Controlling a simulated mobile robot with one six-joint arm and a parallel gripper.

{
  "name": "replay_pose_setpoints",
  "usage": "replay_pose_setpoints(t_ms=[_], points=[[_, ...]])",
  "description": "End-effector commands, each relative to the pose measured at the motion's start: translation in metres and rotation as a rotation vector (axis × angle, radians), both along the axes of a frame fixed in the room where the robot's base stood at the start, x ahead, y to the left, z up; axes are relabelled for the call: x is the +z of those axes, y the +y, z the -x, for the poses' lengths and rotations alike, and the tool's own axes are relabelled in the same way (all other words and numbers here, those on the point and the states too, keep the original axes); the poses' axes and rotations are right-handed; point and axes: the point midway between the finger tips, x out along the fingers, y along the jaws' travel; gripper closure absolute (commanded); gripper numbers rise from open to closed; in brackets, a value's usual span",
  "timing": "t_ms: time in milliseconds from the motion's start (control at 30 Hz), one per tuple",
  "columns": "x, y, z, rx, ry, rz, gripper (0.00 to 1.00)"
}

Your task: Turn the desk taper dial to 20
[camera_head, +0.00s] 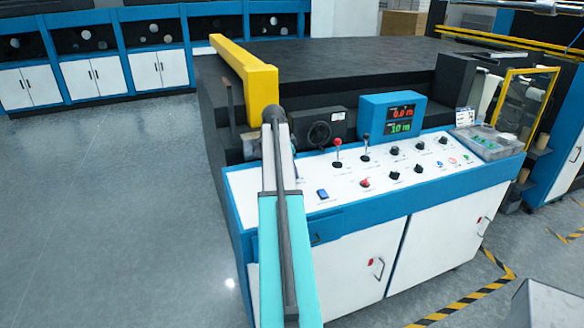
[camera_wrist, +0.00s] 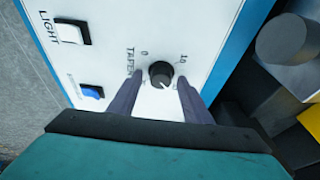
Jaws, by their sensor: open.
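The black round taper dial (camera_wrist: 161,73) sits on the white panel (camera_wrist: 190,22) in the wrist view, with the printed word TAPER to its left. A 0 is printed at its upper left and another number, seemingly 10, at its upper right. A small light mark shows near the dial's lower edge; its exact reading is unclear. My gripper (camera_wrist: 159,78) is open, one dark finger on each side of the dial. I cannot tell whether either finger touches it. In the head view, my arm covers the left of the control panel (camera_head: 300,210), and I cannot make out the dial.
A LIGHT switch (camera_wrist: 70,30) and a blue switch (camera_wrist: 91,91) lie left of the dial in the wrist view. In the head view, red and black levers (camera_head: 337,150) stand on the panel, with a blue display box (camera_head: 391,115) behind. Open floor lies to the left.

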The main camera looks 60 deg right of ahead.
Motion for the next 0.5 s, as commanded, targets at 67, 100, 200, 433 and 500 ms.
replay_pose_setpoints(t_ms=[67,100,200,433,500], points=[[0.0,0.001,0.0,0.0,-0.001,-0.001,0.55],[0.001,0.001,0.0,0.001,0.0,-0.001,0.55],[0.004,0.002,-0.001,0.001,0.0,-0.001,0.55],[0.022,0.009,-0.002,0.002,-0.002,0.0,0.55],[0.029,0.012,-0.002,0.002,-0.002,0.0,0.55]])
